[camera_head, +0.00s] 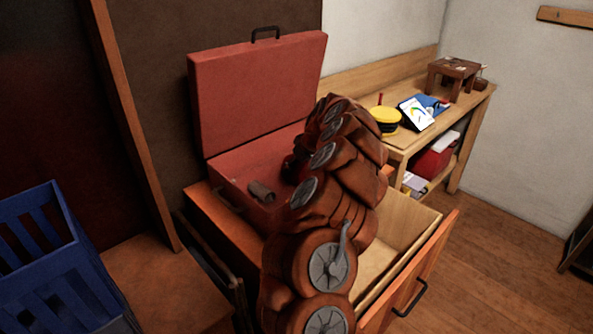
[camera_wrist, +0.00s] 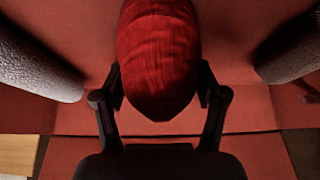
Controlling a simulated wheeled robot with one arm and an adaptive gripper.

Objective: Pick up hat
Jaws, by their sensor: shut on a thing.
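A red, rounded fabric thing (camera_wrist: 158,58), which looks like the hat, fills the space between the fingers in the wrist view. My gripper (camera_wrist: 160,88) is shut on it, with one black finger pressed against each side. The hat is over the inside of the open red suitcase (camera_head: 258,85). I cannot tell whether it still touches the suitcase floor. In the head view my arm hides the hat and most of the gripper.
Grey rolled things lie in the suitcase, left (camera_wrist: 35,65) and right (camera_wrist: 290,48); one shows in the head view (camera_head: 262,192). The suitcase stands on a wooden cabinet with an open drawer (camera_head: 410,235). A blue crate (camera_head: 50,262) is at left, a cluttered desk (camera_head: 405,140) behind.

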